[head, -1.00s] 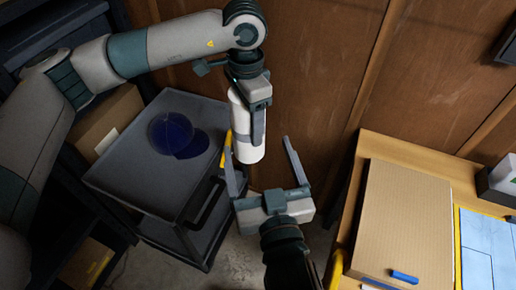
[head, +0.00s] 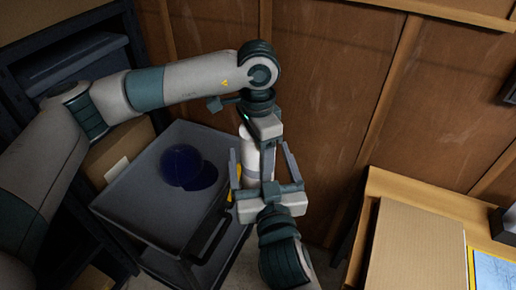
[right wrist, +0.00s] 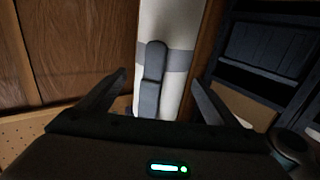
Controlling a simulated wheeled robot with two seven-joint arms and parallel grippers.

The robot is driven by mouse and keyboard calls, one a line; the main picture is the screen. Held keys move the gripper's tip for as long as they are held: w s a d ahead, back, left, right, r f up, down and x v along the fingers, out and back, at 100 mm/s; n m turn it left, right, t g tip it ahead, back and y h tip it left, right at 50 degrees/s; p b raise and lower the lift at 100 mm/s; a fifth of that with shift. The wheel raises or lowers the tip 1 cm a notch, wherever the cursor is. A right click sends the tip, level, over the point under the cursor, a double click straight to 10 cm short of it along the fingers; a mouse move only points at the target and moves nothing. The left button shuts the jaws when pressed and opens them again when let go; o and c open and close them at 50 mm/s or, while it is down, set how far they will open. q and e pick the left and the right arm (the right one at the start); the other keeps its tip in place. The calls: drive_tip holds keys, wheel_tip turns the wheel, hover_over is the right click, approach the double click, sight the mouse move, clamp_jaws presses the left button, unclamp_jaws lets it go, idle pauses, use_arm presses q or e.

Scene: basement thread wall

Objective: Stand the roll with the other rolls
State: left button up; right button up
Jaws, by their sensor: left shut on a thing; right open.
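The roll (head: 249,152) is a white upright cylinder, held in the air beyond the dark cart's right side. It fills the middle of the right wrist view (right wrist: 182,28), where a grey band crosses it. My left gripper (head: 266,178), on the arm from the left, is shut on the roll, with one finger lying along its face. My right gripper (head: 261,149) comes from below and is open, its fingers on either side of the roll, with gaps in the right wrist view (right wrist: 158,76). The roll's lower end is hidden behind my right gripper. I see no other rolls.
A dark grey cart (head: 140,205) with a blue ball (head: 181,166) on top stands at the left. A wooden bench (head: 425,205) with a cardboard sheet (head: 415,250) is at the right. A brown panel wall (head: 330,90) is behind.

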drive_tip(key=shift+x, duration=1.25)
drive_tip(key=c, duration=1.4)
use_arm(q)
drive_tip(key=o, duration=1.4)
drive_tip(key=shift+r, duration=0.15)
wheel_tip(320, 180, up, 12)
drive_tip(key=shift+f, duration=0.1)
